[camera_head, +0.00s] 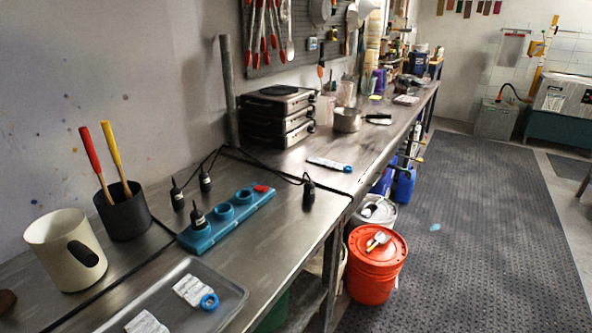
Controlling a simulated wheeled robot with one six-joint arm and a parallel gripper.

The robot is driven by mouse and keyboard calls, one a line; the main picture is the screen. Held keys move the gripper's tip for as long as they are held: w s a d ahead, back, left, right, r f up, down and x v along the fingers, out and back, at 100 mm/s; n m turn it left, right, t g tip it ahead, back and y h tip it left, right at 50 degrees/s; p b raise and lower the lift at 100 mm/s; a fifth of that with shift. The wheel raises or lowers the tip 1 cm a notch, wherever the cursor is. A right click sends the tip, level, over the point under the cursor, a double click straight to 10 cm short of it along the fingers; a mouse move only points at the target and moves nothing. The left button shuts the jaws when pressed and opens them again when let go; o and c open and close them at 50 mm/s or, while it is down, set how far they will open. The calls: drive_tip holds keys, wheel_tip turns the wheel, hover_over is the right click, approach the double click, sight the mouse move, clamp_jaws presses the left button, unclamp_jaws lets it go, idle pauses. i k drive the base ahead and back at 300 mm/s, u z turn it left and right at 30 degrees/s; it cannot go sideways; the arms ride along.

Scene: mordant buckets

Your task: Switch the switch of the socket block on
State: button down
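A blue socket block (227,220) lies on the metal bench at the left of the view, its long side running from lower left to upper right. A red switch (262,188) sits at its far right end; it is too small to tell which way it is set. A black plug (199,217) stands in the socket at the near left end. The other round sockets look empty. My gripper is not in view.
Loose black plugs (308,193) lie around the block, with cables behind. A grey tray (232,290) is in front. A cream mug (66,249) and dark pot (123,211) stand left. Stacked hotplates (278,113) are behind. The dark floor mat (470,220) is largely clear; an orange bucket (376,270) stands beside the bench.

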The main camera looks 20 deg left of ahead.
sight(258, 187)
drive_tip(key=u, duration=0.2)
drive_tip(key=i, duration=0.55)
drive_tip(key=u, duration=0.85)
drive_tip(key=i, duration=0.4)
drive_tip(key=u, duration=0.45)
